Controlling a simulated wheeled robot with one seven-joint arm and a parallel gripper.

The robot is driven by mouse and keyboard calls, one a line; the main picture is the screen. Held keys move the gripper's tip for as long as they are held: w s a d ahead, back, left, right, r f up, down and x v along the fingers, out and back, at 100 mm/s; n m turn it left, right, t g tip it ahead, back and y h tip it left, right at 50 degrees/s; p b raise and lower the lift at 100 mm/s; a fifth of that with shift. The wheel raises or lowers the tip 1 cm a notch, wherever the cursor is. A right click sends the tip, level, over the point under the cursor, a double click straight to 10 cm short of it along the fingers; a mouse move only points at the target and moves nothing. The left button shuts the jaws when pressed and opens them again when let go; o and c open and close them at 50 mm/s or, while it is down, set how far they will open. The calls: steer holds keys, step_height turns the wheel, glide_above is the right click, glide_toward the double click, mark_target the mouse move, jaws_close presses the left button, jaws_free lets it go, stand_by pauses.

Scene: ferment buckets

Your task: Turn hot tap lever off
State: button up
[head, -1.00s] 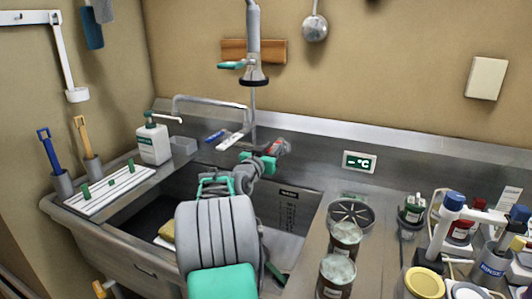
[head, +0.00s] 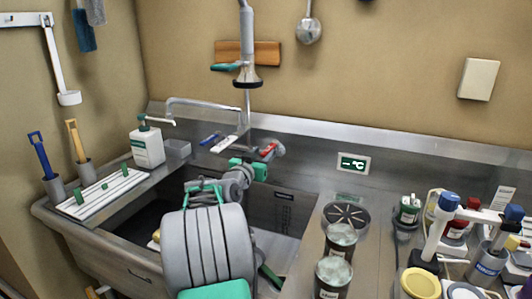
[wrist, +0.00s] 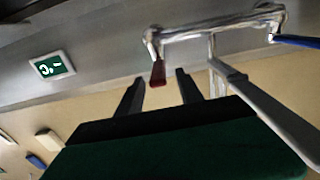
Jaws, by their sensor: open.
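The red hot tap lever (head: 268,150) sits on the right end of the tap body at the sink's back wall. In the wrist view, which looks upside down, the red lever (wrist: 158,73) points out between my two dark fingers. My gripper (wrist: 159,78) is open, with one finger on each side of the lever and a visible gap to both; depth is hard to tell. In the head view my gripper (head: 248,168) is just in front of and below the lever, its fingertips unclear. The blue lever (head: 210,138) is at the tap's left end.
A spray head (head: 247,77) hangs above the tap, and a curved spout (head: 205,102) reaches left. A soap bottle (head: 147,147) stands left of the sink (head: 125,222). Cans (head: 340,240) and bottles crowd the right counter. A temperature display (head: 353,163) is on the backsplash.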

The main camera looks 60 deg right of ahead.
steer(key=a, duration=0.5)
steer(key=shift+s, duration=0.2)
steer(key=w+a+f+n+t+y+p, duration=0.1)
steer(key=w+a+n+y+p, duration=0.1)
steer(key=a, duration=0.7)
steer(key=w+a+f+n+t+y+p, duration=0.1)
steer(key=w+a+y, duration=0.4)
steer(key=a, duration=0.5)
steer(key=w+a+f+n+t+y+p, duration=0.2)
steer(key=w+a+n, duration=0.3)
steer(key=a, duration=0.5)
steer(key=shift+w+a+t+y+p, duration=0.1)
steer(key=shift+w+t+y+p, duration=0.1)
steer(key=shift+t+y+p, duration=0.5)
steer(key=s+a+f+n+g+y+p, duration=0.1)
steer(key=s+a+n+y, duration=0.1)
steer(key=a, duration=0.7)
steer(key=s+a+f+n+g+y+p, duration=0.1)
steer(key=s+a+n+y+p, duration=0.1)
steer(key=s+a, duration=0.4)
steer(key=s+a+n+g+y+p, duration=0.1)
steer(key=s+a+n+y, duration=0.2)
steer(key=a, duration=0.8)
steer(key=shift+s+a+f+n+g+y+p, duration=0.35)
steer(key=shift+s+n, duration=0.4)
steer(key=shift+n, duration=0.35)
